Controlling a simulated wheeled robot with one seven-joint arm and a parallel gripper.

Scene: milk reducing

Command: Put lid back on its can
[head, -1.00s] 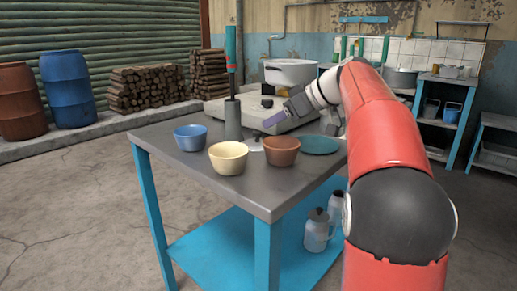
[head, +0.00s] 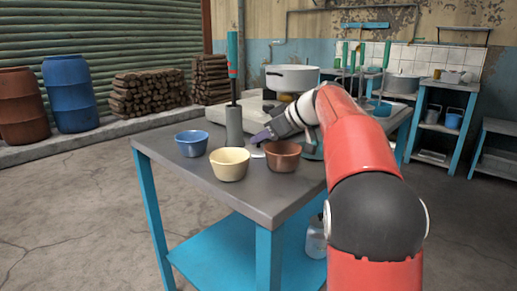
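My gripper (head: 264,135), with purplish fingers, is low over the table between the grey holder and the brown bowl. I cannot tell whether its fingers are open or shut, or whether they hold anything. A small pale, shiny item (head: 257,152) lies on the table just below the fingertips; it may be the lid, but it is too small to be sure. A grey metal can (head: 316,240) stands on the blue lower shelf, partly hidden by my arm; its top is not clearly visible.
A blue bowl (head: 191,144), a cream bowl (head: 229,164) and a brown bowl (head: 283,156) stand on the grey table (head: 262,200). A green-handled tool stands in a grey holder (head: 234,127). A white pot (head: 292,77) is at the back.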

